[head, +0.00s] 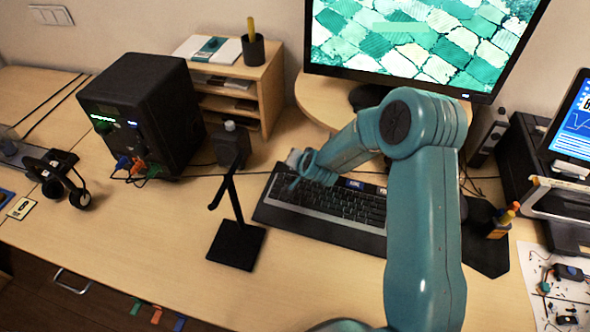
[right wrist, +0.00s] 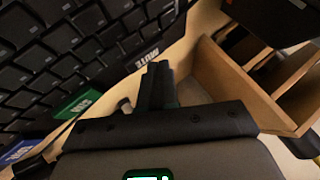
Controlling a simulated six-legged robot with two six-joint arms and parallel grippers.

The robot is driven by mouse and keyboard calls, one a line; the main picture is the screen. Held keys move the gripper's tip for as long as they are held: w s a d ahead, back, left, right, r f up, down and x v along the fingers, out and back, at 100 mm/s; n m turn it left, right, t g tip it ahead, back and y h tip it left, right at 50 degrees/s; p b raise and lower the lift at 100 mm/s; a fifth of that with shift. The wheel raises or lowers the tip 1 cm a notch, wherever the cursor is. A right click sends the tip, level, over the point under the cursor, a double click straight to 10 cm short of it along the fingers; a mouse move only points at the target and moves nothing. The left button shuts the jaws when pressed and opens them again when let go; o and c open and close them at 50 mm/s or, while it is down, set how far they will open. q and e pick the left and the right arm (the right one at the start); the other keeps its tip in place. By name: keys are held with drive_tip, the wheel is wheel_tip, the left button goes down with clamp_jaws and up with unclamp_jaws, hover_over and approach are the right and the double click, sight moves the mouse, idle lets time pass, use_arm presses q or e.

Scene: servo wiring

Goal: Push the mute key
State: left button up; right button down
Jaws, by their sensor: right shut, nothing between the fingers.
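The black keyboard (head: 330,212) lies on the desk in the head view, and its keys (right wrist: 60,60) fill the upper left of the right wrist view. The mute key (right wrist: 145,54), dark with white "MUTE" lettering, is at the keyboard's edge in the wrist view. In the head view I cannot make it out. My right gripper (right wrist: 158,72) is shut and empty, its fingertips just beside the mute key in the picture; I cannot tell whether they touch it. In the head view the right gripper (head: 297,178) is over the keyboard's far left corner. My left gripper is not in view.
A green key (right wrist: 76,105) is also on the keyboard edge. A black stand (head: 236,245) stands left of the keyboard, with a dark bottle (head: 232,148) behind it. A wooden shelf (head: 268,90) and the monitor (head: 420,45) are behind. The front desk is mostly clear.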

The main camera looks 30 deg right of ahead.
drive_tip(key=shift+f+b, duration=0.35)
drive_tip(key=shift+b, duration=0.1)
idle(0.5)
drive_tip(key=shift+r, duration=0.1)
drive_tip(key=shift+r+p, duration=0.65)
drive_tip(key=shift+r, duration=0.05)
wheel_tip(320, 180, up, 5)
drive_tip(key=p, duration=0.4)
idle(0.9)
